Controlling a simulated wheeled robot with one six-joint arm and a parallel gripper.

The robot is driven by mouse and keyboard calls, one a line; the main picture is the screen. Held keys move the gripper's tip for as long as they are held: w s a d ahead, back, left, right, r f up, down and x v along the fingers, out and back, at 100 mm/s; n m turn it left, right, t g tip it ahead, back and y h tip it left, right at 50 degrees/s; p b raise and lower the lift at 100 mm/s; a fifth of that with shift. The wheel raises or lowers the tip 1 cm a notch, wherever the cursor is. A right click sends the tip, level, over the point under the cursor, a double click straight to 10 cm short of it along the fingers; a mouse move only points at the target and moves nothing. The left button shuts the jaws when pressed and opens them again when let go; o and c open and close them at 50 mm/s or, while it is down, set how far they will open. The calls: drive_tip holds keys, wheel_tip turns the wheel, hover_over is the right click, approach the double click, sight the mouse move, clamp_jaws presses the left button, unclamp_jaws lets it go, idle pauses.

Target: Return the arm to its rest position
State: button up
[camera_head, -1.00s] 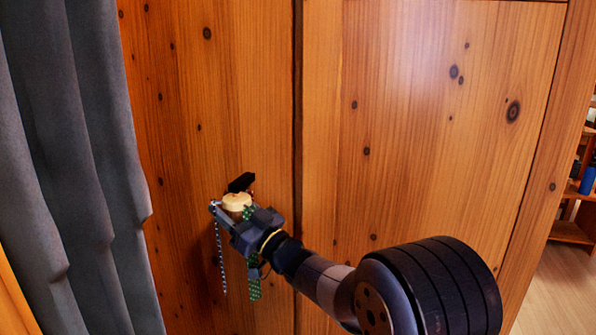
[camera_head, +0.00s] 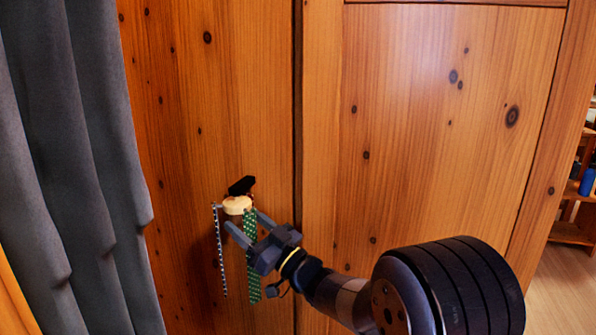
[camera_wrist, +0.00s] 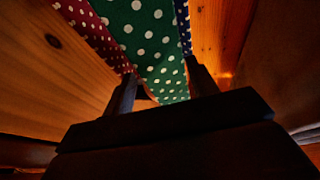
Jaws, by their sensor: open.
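My gripper (camera_head: 245,221) is open, its two fingers pointing up and left at a pale round wooden peg (camera_head: 237,205) on the wood panel. The fingertips are just below and to the right of the peg; the exact gap is unclear. A green strip with white dots (camera_head: 252,265) hangs below the peg, and a narrow dark dotted strip (camera_head: 220,255) hangs to its left. In the wrist view the green strip (camera_wrist: 150,35) shows beyond and between the fingers (camera_wrist: 160,88), with a red dotted strip (camera_wrist: 88,25) and a blue one (camera_wrist: 183,22) beside it.
A small black object (camera_head: 241,185) is just above the peg. A grey curtain (camera_head: 75,160) hangs at the left. The wooden panel (camera_head: 430,130) fills the middle and right. A shelf (camera_head: 571,232) and wooden floor (camera_head: 555,285) show at far right.

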sight(233, 211)
drive_tip(key=x, duration=0.5)
drive_tip(key=shift+f+b, duration=0.15)
drive_tip(key=shift+b, duration=0.2)
drive_tip(key=shift+d+m+t+h+b, duration=0.15)
drive_tip(key=shift+m+t+h+b, duration=0.2)
drive_tip(key=shift+m+t+h, duration=1)
drive_tip(key=shift+w+d+m+t+h+p, duration=0.15)
drive_tip(key=shift+m+t+h+p, duration=0.7)
drive_tip(key=shift+t+h, duration=1.15)
drive_tip(key=m+h+p, duration=0.1)
drive_tip(key=h, duration=0.1)
drive_tip(key=m+t+h+p, duration=0.1)
drive_tip(key=shift+d+r+t+h, duration=0.1)
drive_tip(key=shift+r+t+h, duration=0.15)
drive_tip(key=shift+h, duration=0.1)
drive_tip(key=m+h+p, duration=0.1)
drive_tip(key=h+p, duration=0.1)
drive_tip(key=m+t+h+p, duration=0.1)
drive_tip(key=m+h+p, duration=0.1)
drive_tip(key=h, duration=0.1)
drive_tip(key=m+h+p, duration=0.1)
drive_tip(key=h+p, duration=0.1)
drive_tip(key=h, duration=0.1)
drive_tip(key=shift+w+d+m+t, duration=0.1)
drive_tip(key=shift+d+m+t, duration=0.2)
drive_tip(key=v, duration=0.9)
drive_tip(key=shift+f, duration=0.35)
